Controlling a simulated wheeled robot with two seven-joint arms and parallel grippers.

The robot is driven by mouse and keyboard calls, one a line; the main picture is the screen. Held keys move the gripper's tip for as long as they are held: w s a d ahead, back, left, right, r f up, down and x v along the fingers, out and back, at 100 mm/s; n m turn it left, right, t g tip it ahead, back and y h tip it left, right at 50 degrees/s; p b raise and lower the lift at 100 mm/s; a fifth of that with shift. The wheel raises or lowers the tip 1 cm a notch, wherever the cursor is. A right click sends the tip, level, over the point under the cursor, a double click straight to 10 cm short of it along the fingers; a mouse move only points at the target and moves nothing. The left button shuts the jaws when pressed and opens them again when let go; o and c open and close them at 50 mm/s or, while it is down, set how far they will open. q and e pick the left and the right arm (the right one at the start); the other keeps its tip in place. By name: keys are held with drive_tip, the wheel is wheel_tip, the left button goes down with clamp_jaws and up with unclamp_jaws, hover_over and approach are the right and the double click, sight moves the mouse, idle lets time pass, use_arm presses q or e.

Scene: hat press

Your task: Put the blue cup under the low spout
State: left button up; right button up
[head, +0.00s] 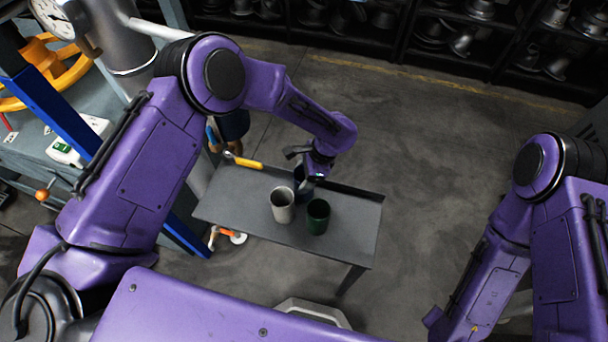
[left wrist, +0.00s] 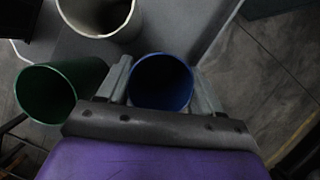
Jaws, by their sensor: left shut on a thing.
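The blue cup (left wrist: 161,82) stands between the two fingers of my left gripper (left wrist: 162,88) in the left wrist view, and the gripper is shut on it. In the head view my left gripper (head: 308,180) is over the far side of a small grey table (head: 345,227), and the blue cup (head: 302,176) is mostly hidden by the gripper and the white cup. I cannot tell whether the cup touches the table. No spout can be made out clearly. My right arm shows at the right, but its gripper does not.
A white cup (head: 283,205) and a dark green cup (head: 318,215) stand close in front of the blue cup. A yellow-handled tool (head: 245,162) lies at the table's left end. A machine with a gauge (head: 53,18) and blue posts stands left. Open floor (head: 430,130) lies right.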

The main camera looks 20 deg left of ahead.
use_arm(q)
drive_tip(key=shift+f, duration=0.1)
drive_tip(key=o, duration=1.4)
drive_tip(key=shift+o, duration=0.2)
